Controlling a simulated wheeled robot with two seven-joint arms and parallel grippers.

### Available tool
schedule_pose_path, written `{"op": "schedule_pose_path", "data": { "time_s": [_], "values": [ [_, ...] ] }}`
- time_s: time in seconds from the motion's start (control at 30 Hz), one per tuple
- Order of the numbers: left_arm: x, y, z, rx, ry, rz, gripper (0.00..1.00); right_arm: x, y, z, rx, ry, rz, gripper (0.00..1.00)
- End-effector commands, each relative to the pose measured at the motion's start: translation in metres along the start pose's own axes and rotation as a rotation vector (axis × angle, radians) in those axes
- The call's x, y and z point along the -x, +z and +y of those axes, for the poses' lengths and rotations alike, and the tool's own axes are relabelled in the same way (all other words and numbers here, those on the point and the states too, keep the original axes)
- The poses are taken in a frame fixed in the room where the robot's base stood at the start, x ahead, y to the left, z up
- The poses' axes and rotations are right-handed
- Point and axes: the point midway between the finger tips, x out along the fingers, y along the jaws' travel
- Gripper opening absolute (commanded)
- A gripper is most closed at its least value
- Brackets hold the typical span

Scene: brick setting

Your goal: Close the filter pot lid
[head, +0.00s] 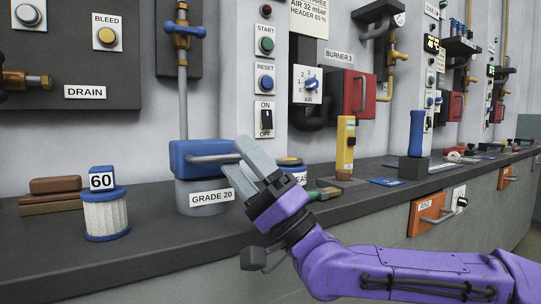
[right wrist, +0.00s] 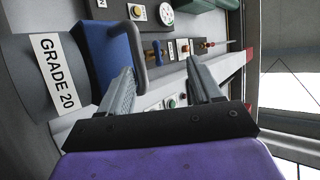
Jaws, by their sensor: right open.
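The filter pot (head: 183,196) is a grey cylinder labelled "GRADE 20" on the dark bench. Its blue lid (head: 185,160) shows as a tall block above the body, with a grey bar handle (head: 208,158) on the side facing me. The lid looks raised, but I cannot tell its exact angle. My right gripper (head: 233,156) is open and empty at the right end of the handle, partly hiding the lid's right side. In the right wrist view, the handle (right wrist: 138,45) is close to the left finger; contact is unclear. My left gripper is out of view.
A white filter cartridge (head: 106,215) with blue ends and a "60" tag (head: 102,181) stands left of the pot, beside brown bricks (head: 52,194). A grease tin (head: 291,164) and brush (head: 325,194) are behind my right wrist. A vertical pipe (head: 183,100) rises behind the pot.

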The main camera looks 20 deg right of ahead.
Motion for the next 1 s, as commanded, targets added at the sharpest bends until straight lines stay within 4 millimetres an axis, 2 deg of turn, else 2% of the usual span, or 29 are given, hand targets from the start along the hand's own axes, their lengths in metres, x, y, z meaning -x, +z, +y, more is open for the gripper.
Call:
{"op": "schedule_pose_path", "data": {
  "time_s": [0.03, 0.1, 0.23, 0.43, 1.0],
  "values": [
    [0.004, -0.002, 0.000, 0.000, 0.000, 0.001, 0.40, 0.006, -0.013, -0.021, 0.002, -0.027, 0.020, 0.45],
    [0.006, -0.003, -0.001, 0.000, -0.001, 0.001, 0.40, 0.018, -0.019, -0.033, 0.005, -0.028, 0.021, 0.41],
    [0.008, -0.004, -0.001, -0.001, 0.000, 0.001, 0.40, 0.034, -0.024, -0.046, 0.005, -0.026, 0.016, 0.41],
    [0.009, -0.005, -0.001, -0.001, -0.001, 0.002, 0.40, 0.043, -0.024, -0.051, 0.000, -0.024, 0.008, 0.41],
    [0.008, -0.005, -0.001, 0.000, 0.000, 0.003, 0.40, 0.044, -0.025, -0.052, 0.003, -0.021, 0.009, 0.41]
  ]
}}
